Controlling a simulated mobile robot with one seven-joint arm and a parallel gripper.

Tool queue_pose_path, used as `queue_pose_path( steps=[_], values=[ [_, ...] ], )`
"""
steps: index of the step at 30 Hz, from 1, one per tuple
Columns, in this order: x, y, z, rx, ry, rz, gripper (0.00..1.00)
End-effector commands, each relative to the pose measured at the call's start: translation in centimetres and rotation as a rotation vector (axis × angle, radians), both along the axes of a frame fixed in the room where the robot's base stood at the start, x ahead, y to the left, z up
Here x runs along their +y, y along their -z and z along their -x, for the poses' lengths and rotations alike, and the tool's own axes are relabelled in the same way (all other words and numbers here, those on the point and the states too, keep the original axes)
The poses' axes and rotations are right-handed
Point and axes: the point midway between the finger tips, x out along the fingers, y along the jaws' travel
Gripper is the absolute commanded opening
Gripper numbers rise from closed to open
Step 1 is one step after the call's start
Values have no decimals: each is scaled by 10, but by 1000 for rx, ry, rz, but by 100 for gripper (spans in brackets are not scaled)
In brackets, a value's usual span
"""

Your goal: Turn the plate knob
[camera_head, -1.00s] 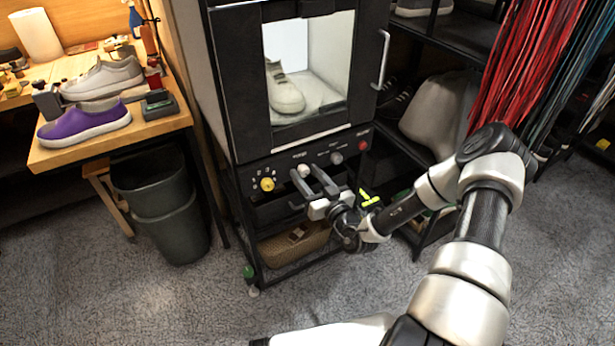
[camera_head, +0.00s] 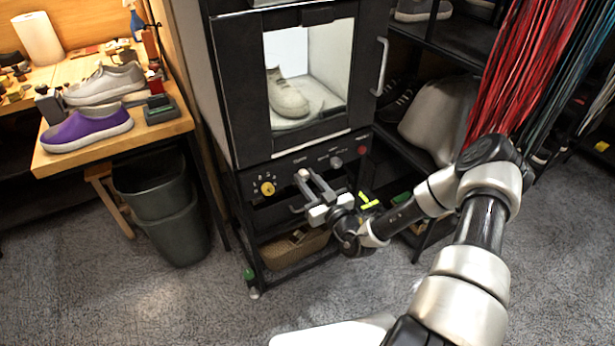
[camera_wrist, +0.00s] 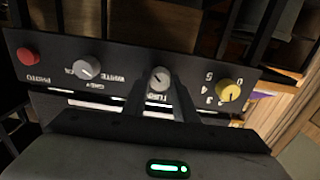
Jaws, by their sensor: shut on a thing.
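The plate knob (camera_wrist: 160,78) is a small light-grey knob in the middle of the dark control panel (camera_wrist: 120,55), with a partly hidden label beginning "TURN". My gripper (camera_wrist: 161,84) has one finger on each side of it and is shut on it. In the head view my gripper (camera_head: 307,177) reaches the panel under the cabinet window, and the knob (camera_head: 303,172) shows as a pale spot at the fingertips. The wrist view shows the panel upside down. The knob's pointer is too small to read clearly.
A yellow numbered knob (camera_wrist: 229,91), a grey knob labelled "WHITE" and "GREY" (camera_wrist: 87,67) and a red "PHOTO" button (camera_wrist: 28,56) share the panel. A shoe (camera_head: 287,95) stands inside the cabinet. A basket (camera_head: 293,249) sits below. A bin (camera_head: 160,210) is at left.

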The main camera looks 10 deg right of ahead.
Motion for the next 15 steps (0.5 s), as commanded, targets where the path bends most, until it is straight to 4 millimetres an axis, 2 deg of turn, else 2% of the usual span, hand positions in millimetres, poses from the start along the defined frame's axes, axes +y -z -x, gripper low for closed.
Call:
queue_pose_path(
  steps=[15],
  values=[
    [1,-3,1,-146,1,452,3]
  ],
)
